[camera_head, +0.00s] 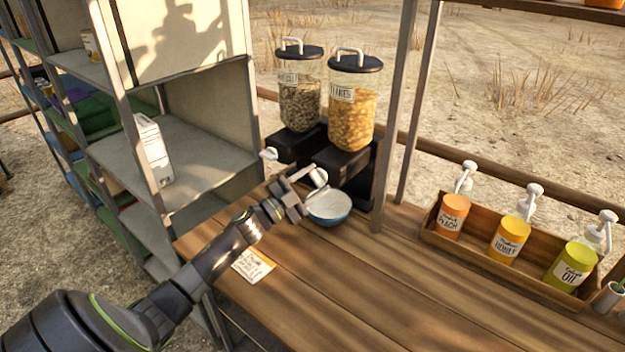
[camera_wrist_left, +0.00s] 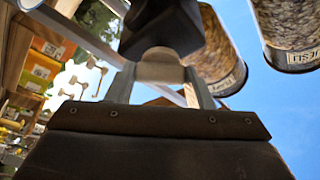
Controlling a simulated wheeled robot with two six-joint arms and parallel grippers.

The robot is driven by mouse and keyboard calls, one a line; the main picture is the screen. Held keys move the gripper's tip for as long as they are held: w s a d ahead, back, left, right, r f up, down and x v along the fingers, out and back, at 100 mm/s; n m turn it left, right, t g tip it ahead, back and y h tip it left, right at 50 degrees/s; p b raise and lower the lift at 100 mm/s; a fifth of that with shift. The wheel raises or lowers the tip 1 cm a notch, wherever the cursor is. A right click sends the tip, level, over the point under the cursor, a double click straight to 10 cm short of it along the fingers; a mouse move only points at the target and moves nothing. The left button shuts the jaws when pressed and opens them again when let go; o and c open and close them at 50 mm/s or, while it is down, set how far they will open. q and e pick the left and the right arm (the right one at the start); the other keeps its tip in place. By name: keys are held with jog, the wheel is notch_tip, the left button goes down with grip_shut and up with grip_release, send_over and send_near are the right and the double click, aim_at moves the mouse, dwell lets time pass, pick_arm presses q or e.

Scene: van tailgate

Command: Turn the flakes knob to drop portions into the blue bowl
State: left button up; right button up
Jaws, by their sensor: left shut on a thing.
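The flakes dispenser (camera_head: 351,112) is a clear canister of orange flakes with a black lid, on a dark stand at the back of the table. A second canister (camera_head: 300,97) with greyish contents stands to its left. The blue bowl (camera_head: 329,208) sits on the table below the flakes dispenser; its inside looks white. My left gripper (camera_head: 312,184) is above and left of the bowl, shut on the flakes knob (camera_wrist_left: 160,66), which shows pale between its fingers in the left wrist view. The other dispenser's white knob (camera_head: 268,154) is free. My right gripper is out of view.
A card (camera_head: 253,264) lies on the wooden table (camera_head: 400,300). A wooden tray (camera_head: 480,255) with several pump bottles stands at the right. A metal shelf (camera_head: 200,150) stands at the left, and an upright post (camera_head: 389,150) rises right of the dispensers. The table's front middle is clear.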

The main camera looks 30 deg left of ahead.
pick_arm(q)
jog(key=m+p, duration=0.1)
jog(key=m, duration=0.1)
jog(key=m+g+p, duration=0.1)
jog(key=m, duration=0.1)
jog(key=m+g+p, duration=0.1)
jog(key=m, duration=0.1)
jog(key=shift+r+h, duration=0.25)
jog(key=shift+h, duration=0.15)
jog(key=shift+f+m+g+p, duration=0.15)
jog(key=shift+m+g+p, duration=0.55)
jog(key=shift+m+p, duration=0.75)
jog(key=shift+m, duration=0.35)
jog(key=shift+c, duration=0.2)
jog(key=shift+o, duration=0.2)
jog(key=o, duration=1)
jog(key=shift+c, duration=0.2)
jog(key=shift+s+a, duration=0.1)
